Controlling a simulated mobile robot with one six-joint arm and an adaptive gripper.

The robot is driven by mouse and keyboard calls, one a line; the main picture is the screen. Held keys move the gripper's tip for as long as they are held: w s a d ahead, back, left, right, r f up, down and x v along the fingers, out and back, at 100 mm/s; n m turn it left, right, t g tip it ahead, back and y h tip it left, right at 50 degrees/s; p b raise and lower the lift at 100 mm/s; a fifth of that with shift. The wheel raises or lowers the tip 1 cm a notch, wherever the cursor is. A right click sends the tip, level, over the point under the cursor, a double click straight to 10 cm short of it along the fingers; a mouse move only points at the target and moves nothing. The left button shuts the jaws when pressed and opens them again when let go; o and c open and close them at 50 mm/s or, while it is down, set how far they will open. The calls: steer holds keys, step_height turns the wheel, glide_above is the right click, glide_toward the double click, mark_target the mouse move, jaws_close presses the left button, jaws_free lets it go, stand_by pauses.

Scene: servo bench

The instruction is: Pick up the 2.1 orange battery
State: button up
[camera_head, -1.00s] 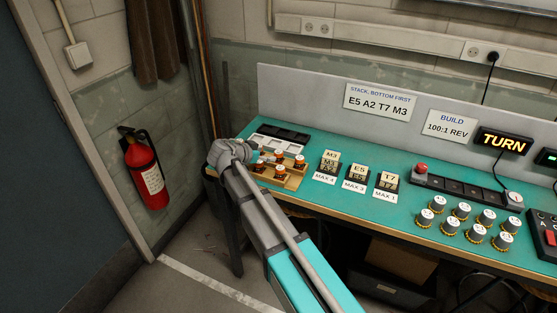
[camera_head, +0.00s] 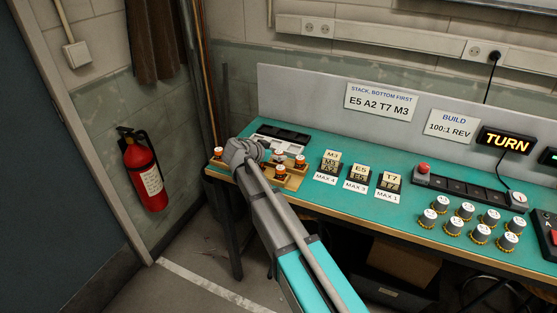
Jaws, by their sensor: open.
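Small orange batteries with white tops stand at the left end of the bench. One battery (camera_head: 218,153) is at the far left, left of my arm's end. Others stand right of it on a wooden tray (camera_head: 296,181): a back one (camera_head: 279,155), a right one (camera_head: 300,162) and a front one (camera_head: 280,170). Their markings are too small to read, so I cannot tell which is the 2.1. My gripper (camera_head: 262,152) is over the left part of the tray, open, its fingers mostly hidden by my arm. Any batteries behind the arm are hidden.
A black tray (camera_head: 283,133) lies behind the batteries. A grey back panel (camera_head: 300,100) bounds the bench.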

stand_by(0.3)
jaws_close()
stand_by(0.3)
steer(key=shift+r, duration=0.15)
step_height(320, 180, up, 3)
steer(key=p, duration=0.3)
steer(key=s+r+p, duration=0.9)
steer(key=s+p, duration=0.1)
steer(key=s, duration=0.4)
steer(key=shift+d+r, duration=0.2)
steer(key=shift+r, duration=0.15)
